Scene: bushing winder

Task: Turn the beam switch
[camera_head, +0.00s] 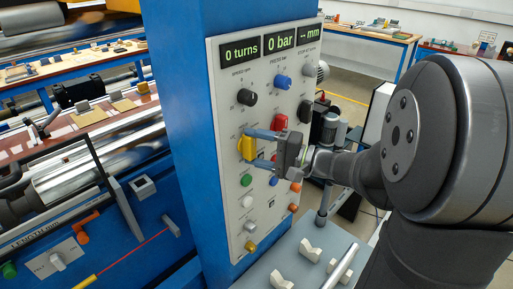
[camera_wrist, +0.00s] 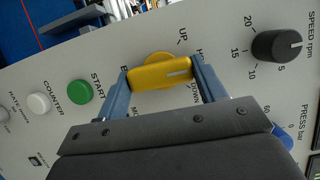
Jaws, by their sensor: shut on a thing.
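The beam switch is a yellow knob (camera_head: 246,148) on the left side of the grey control panel (camera_head: 228,100). In the wrist view the yellow knob (camera_wrist: 160,74) has a white line on it and the labels UP, DOWN and HOLD beside it. My gripper (camera_head: 254,146) reaches it from the right, with one blue finger on each side of the knob. In the wrist view my gripper (camera_wrist: 164,82) is shut on the knob's two ends. Part of the lettering is hidden behind the fingers.
A black speed knob (camera_head: 247,97) is above the switch, and a blue pressure knob (camera_head: 282,82) is above right. A green START button (camera_head: 246,180) and a white COUNTER button (camera_head: 247,201) are below. Displays (camera_head: 280,42) read 0 turns and 0 bar.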

